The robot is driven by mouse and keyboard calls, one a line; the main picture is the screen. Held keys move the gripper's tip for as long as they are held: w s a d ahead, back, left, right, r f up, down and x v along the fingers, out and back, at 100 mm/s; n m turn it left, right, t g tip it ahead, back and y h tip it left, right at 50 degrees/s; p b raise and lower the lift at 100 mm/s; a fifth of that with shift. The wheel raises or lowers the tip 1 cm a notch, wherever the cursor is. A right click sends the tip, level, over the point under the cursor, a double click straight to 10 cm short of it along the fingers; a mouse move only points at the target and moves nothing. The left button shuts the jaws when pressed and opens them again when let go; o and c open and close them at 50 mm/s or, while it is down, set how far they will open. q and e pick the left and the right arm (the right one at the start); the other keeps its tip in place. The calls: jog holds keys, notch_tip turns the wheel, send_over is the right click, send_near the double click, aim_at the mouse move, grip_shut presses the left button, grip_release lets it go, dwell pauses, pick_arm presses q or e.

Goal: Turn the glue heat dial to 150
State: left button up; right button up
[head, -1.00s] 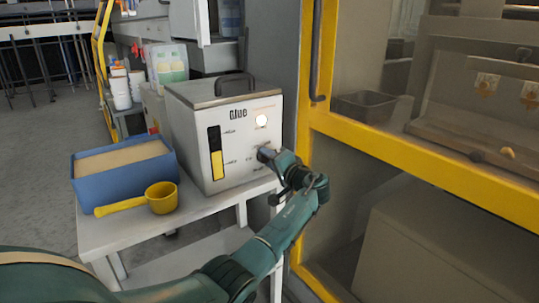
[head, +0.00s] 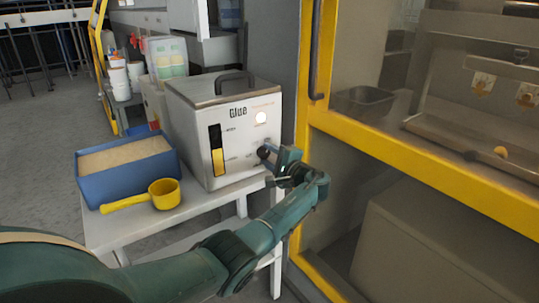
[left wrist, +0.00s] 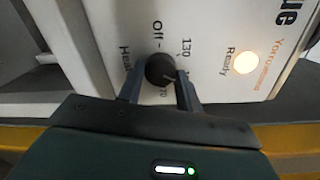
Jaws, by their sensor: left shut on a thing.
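The glue machine (head: 238,165) is a pale metal box marked "Glue", standing on a white table. The dial also shows in the head view (head: 264,152). My left gripper (left wrist: 160,88) has its two fingers on either side of the dial and is shut on it. The dial's pointer setting is hard to read. My right gripper is not in view.
A lit round "Ready" lamp (left wrist: 245,62) is above the dial. A blue bin (head: 128,176) of granules and a yellow scoop (head: 163,194) stand left of the machine. A yellow-framed glass enclosure (head: 420,165) stands close at the right.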

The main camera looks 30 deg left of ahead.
pick_arm(q)
jog(key=shift+f, duration=0.1)
dwell(0.4)
jog(key=o, duration=1)
jog(key=p+v, duration=0.1)
jog(key=v, duration=1.2)
jog(key=shift+d, duration=0.15)
